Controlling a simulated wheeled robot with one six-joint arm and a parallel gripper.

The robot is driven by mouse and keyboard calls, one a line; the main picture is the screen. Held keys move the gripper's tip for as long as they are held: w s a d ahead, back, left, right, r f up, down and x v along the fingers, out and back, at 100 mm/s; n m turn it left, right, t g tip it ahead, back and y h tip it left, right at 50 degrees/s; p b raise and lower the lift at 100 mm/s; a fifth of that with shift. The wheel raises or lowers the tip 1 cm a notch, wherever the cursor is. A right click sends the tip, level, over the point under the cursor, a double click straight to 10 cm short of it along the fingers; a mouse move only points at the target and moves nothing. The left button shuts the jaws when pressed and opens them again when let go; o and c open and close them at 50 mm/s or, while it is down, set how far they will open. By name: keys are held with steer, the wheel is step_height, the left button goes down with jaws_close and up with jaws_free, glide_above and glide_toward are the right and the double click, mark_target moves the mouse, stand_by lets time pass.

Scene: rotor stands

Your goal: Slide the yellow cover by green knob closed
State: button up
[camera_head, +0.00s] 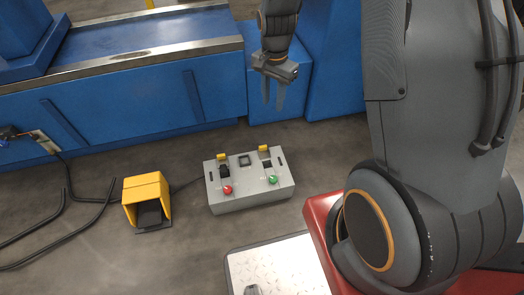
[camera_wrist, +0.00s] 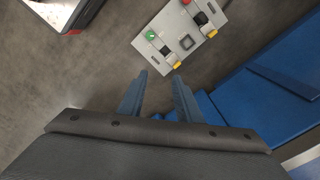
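A grey control box (camera_head: 249,199) stands on the floor. Its green knob (camera_head: 272,180) is at the right and a red knob (camera_head: 228,190) at the left. The yellow cover (camera_head: 264,149) in line with the green knob sits at the box's far edge, with a black switch part exposed between them. It also shows in the wrist view (camera_wrist: 177,65). A second yellow cover (camera_head: 222,156) lies in line with the red knob. My gripper (camera_head: 273,104) is open and empty, above and beyond the box's far edge, touching nothing. Its parted fingers show in the wrist view (camera_wrist: 160,78).
A yellow foot pedal housing (camera_head: 147,190) stands left of the box, with black cables on the floor. A blue machine bed (camera_head: 130,95) runs behind, with blue blocks (camera_head: 335,75) behind my gripper. A metal tread plate (camera_head: 275,270) is in front. Bare floor surrounds the box.

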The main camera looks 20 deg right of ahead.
mark_target(263, 146)
steer(key=w+f+m+b, duration=0.2)
steer(key=w+f+b, duration=0.1)
steer(key=f, duration=0.7)
steer(key=w+f+m+b, duration=0.3)
steer(key=w+f+b, duration=0.1)
steer(key=f, duration=0.7)
steer(key=w+f+m+b, duration=0.2)
steer(key=w+f+b, duration=0.2)
steer(key=f, duration=0.6)
steer(key=shift+w+f+m+b, duration=0.2)
steer(key=shift+m+b, duration=0.1)
steer(key=shift+b, duration=0.4)
step_height(263, 146, down, 7)
steer(key=shift+f+b, duration=0.15)
steer(key=shift+b, duration=1.1)
jaws_close()
